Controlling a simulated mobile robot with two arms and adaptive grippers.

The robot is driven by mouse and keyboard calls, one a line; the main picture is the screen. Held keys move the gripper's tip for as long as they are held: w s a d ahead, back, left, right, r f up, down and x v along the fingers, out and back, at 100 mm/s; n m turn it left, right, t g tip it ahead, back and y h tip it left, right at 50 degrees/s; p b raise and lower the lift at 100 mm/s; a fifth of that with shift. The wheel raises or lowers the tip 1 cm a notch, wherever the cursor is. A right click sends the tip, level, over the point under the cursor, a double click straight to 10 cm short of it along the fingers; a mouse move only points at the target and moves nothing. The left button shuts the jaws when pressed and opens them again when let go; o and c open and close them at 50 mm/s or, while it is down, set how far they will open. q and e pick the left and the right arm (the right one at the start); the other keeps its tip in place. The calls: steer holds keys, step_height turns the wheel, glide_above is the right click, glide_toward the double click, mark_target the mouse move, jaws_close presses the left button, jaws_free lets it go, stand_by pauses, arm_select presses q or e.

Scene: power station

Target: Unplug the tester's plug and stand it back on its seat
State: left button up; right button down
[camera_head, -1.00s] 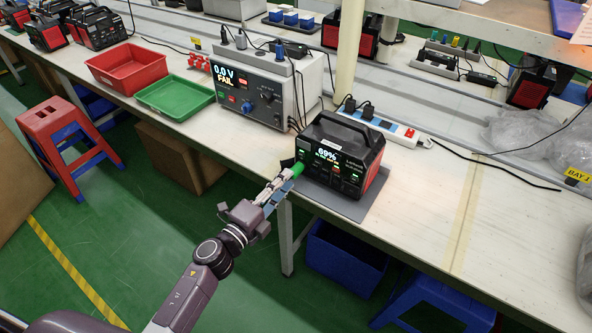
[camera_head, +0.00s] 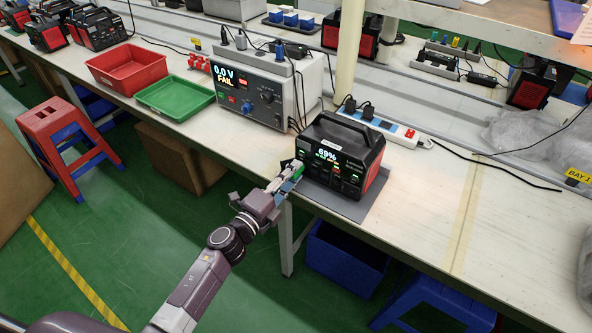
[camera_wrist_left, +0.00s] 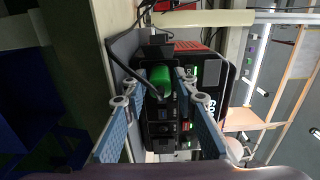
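The green plug (camera_wrist_left: 161,78) is at the front of the black power station (camera_head: 340,155), whose screen reads 69%. A black cable (camera_wrist_left: 122,62) curves beside the plug in the wrist view. My left gripper (camera_head: 291,178) is at the station's front left; in the wrist view its blue fingers (camera_wrist_left: 160,83) stand apart on either side of the plug, with small gaps visible. In the head view the fingers partly cover the plug (camera_head: 300,171). The tester (camera_head: 260,88) shows 0.0 V and FAIL, with dark plug-like pieces (camera_head: 241,40) on top. My right gripper is not in view.
The station stands on a grey mat (camera_head: 340,206) near the bench's front edge. Red (camera_head: 126,69) and green (camera_head: 174,97) trays are left of the tester.

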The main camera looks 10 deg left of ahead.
arm_select(q)
jaws_close()
steer(key=shift+s+a, duration=0.15)
steer(key=shift+s, duration=0.1)
stand_by(0.5)
steer(key=shift+v, duration=1.85)
